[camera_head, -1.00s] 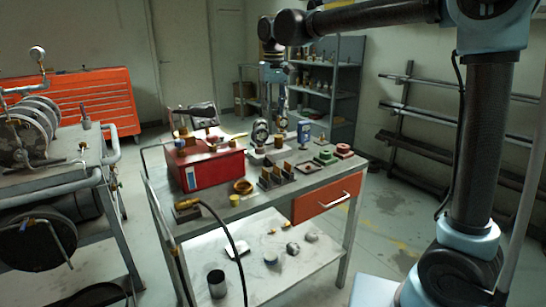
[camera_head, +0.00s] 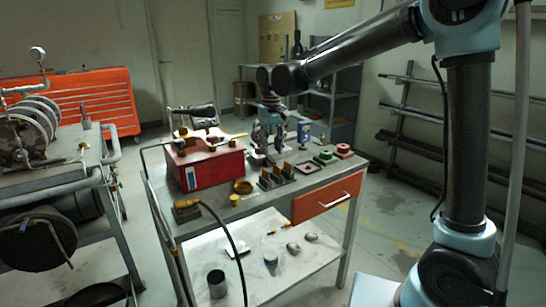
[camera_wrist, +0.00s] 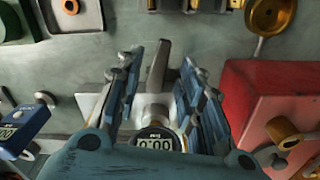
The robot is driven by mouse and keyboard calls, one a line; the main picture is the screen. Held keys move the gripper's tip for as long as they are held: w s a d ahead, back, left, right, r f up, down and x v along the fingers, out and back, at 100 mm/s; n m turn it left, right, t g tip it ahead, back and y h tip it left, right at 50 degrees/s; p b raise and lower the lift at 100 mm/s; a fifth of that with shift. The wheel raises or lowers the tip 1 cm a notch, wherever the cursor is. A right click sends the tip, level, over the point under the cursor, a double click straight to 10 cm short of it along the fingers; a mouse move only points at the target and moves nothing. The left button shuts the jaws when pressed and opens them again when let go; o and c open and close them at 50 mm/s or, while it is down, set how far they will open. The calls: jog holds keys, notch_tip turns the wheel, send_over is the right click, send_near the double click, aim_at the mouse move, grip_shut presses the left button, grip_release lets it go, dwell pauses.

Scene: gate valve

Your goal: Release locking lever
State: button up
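A grey metal lever (camera_wrist: 157,68) stands between my gripper's fingers in the wrist view. It rises from a pale metal fitting (camera_wrist: 152,110) on the bench, beside a round digital gauge (camera_wrist: 157,142) showing zeros. My gripper (camera_wrist: 163,62) is open, with one blue finger on each side of the lever. Gaps show between the fingers and the lever, and I see no contact. In the head view my gripper (camera_head: 267,140) is low over the workbench (camera_head: 215,210), behind the row of small blocks, and hides the gauge and lever.
A red box (camera_head: 205,167) stands close to the left of my gripper. A blue device (camera_head: 304,132) stands close on its right. A brass ring (camera_head: 243,187), a block rack (camera_head: 277,175) and green and red parts (camera_head: 344,151) sit nearer the bench front.

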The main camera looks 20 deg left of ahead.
aim_at(272, 159)
jog(key=shift+f, duration=1.8)
jog(key=shift+c, duration=0.2)
